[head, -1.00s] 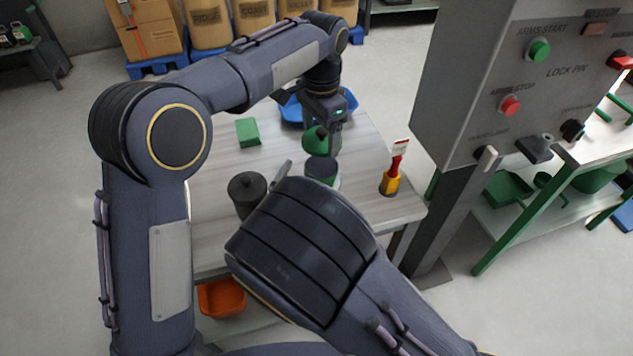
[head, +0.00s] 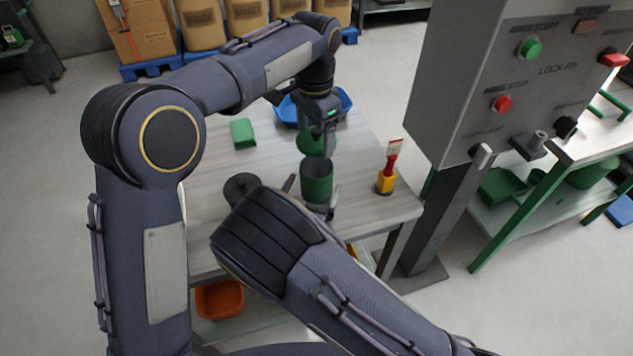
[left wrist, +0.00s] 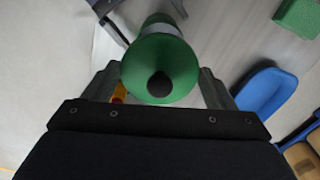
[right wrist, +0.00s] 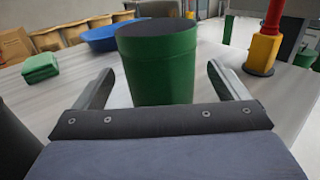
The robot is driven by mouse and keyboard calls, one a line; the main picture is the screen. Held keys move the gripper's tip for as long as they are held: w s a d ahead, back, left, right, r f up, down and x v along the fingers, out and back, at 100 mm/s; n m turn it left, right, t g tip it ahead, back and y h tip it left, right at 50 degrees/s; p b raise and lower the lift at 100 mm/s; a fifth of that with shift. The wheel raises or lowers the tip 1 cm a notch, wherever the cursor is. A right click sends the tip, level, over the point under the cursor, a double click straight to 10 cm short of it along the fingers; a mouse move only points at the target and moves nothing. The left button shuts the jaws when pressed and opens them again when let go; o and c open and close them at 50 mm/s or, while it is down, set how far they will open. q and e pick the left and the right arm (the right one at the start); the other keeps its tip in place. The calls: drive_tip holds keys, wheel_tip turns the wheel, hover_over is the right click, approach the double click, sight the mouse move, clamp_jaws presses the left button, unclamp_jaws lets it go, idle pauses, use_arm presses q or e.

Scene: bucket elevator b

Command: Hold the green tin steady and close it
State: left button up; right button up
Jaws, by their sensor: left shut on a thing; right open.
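The green tin (head: 317,180) stands upright on the table, and its top looks open and dark in the right wrist view (right wrist: 160,65). My right gripper (head: 312,190) is open, with one finger on each side of the tin; I see no clear contact. My left gripper (head: 322,138) is shut on a green lid (head: 308,143) and holds it above and slightly behind the tin. In the left wrist view the round lid (left wrist: 150,60) has a dark knob and sits between my fingers, covering part of the tin (left wrist: 163,22).
A dark canister (head: 241,187) stands left of the tin. A yellow holder with a red-handled brush (head: 387,180) stands to the right. A green block (head: 243,133) and a blue tray (head: 346,101) lie farther back. A grey control cabinet (head: 455,90) rises at the right.

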sight(315, 159)
drive_tip(key=shift+x, duration=2.05)
drive_tip(key=c, duration=1.5)
use_arm(q)
drive_tip(key=shift+f, duration=2.5)
use_arm(e)
drive_tip(key=shift+o, duration=0.2)
use_arm(q)
drive_tip(key=shift+f, duration=0.1)
drive_tip(key=shift+f, duration=0.8)
drive_tip(key=shift+f, duration=0.65)
drive_tip(key=o, duration=0.9)
drive_tip(key=shift+o, duration=0.2)
